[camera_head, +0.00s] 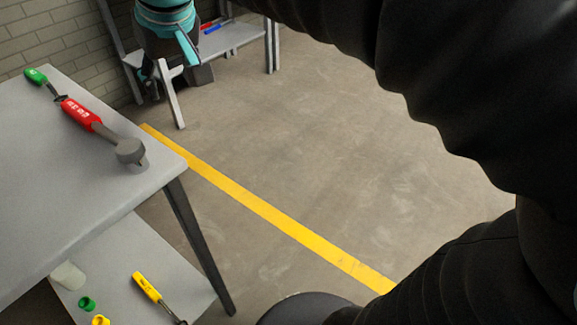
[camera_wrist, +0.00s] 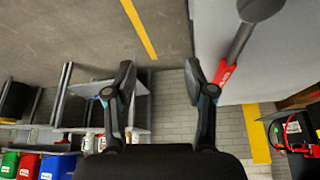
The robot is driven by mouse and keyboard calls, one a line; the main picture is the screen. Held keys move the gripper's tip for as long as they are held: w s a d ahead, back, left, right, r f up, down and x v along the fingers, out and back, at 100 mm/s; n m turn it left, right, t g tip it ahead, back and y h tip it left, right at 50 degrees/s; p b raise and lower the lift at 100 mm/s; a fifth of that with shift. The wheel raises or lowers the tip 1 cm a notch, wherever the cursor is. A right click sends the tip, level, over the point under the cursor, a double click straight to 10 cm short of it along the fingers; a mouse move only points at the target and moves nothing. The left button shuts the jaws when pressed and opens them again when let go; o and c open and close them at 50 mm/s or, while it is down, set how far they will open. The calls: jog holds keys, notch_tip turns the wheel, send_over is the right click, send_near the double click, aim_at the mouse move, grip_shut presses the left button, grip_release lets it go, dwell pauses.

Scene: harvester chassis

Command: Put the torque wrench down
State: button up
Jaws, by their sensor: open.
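The torque wrench lies on the grey table top (camera_head: 60,185) at the left of the head view. It has a red body (camera_head: 80,114), a green end and a dark round head toward the table's near right corner. In the wrist view, the wrench (camera_wrist: 240,42) shows at the upper right, with its red part partly hidden behind the right finger. My gripper (camera_wrist: 158,78) is open, with nothing between its fingers. The wrench is outside the fingers, to their right. In the head view, my teal wrist is at the top left, beyond the table edge.
A lower shelf (camera_head: 192,275) under the table holds a yellow-handled tool (camera_head: 147,287) and small green and yellow pieces. A yellow line (camera_head: 265,208) crosses the open floor. Another bench (camera_head: 235,38) stands by the brick wall. Coloured bins (camera_wrist: 28,165) show at the wrist view's lower left.

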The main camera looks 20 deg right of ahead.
jog(key=s+d+f+m+h, duration=0.1)
jog(key=s+d+f+m, duration=0.3)
jog(key=s+d+f, duration=1.1)
notch_tip(320, 180, down, 2)
jog(key=shift+s+d+f+t+h, duration=0.1)
jog(key=shift+s+d+t+h, duration=0.1)
jog(key=shift+s+t+h, duration=0.15)
dwell(0.7)
